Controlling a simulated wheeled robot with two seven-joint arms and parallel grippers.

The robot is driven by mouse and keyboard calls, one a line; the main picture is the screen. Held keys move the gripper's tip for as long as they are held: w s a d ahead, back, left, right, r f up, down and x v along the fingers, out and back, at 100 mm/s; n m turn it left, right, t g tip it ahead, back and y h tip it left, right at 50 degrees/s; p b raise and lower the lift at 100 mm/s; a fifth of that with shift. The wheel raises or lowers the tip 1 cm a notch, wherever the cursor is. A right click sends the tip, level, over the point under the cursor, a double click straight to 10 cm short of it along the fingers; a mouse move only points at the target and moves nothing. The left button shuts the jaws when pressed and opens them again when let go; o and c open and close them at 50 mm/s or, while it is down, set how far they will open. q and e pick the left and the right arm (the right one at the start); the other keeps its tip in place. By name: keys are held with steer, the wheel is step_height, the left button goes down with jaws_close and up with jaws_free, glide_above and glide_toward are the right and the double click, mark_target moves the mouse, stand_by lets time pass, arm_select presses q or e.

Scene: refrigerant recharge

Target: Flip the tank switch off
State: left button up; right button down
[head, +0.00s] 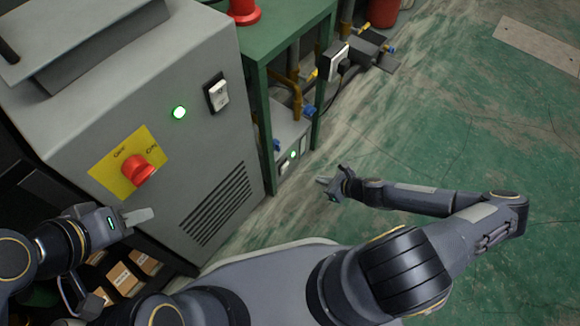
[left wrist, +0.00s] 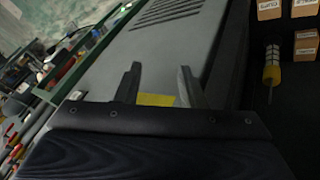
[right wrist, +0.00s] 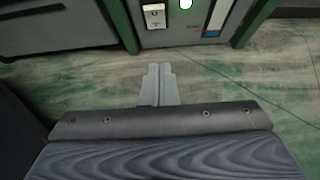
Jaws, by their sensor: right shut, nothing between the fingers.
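A small grey unit (head: 293,143) stands low under the green table, with a lit green light and a pale switch (head: 284,167) on its front. In the right wrist view the white rocker switch (right wrist: 154,16) is ahead, beside the green light (right wrist: 186,4). My right gripper (head: 328,182) is shut and empty, in front of that unit and apart from it; its fingers (right wrist: 160,68) meet in the right wrist view. A large grey machine has another rocker switch (head: 218,93) and a lit green light (head: 179,112). My left gripper (head: 142,217) is open and empty beside this machine.
A red knob (head: 138,170) on a yellow plate (head: 110,180) sticks out of the large machine. The green table (head: 285,28) stands behind it, with pipes and a black box (head: 333,62) near it. Boxes (head: 122,279) lie lower left. The green floor (head: 470,130) at right is open.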

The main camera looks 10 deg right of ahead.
stand_by(0.3)
steer(key=b, duration=0.6)
glide_toward(287, 168)
steer(key=x, duration=0.4)
steer(key=shift+a+f, duration=0.2)
steer(key=shift+f, duration=0.2)
steer(key=shift+w+a+r, duration=0.15)
steer(key=shift+w+a, duration=0.15)
steer(key=shift+w, duration=0.2)
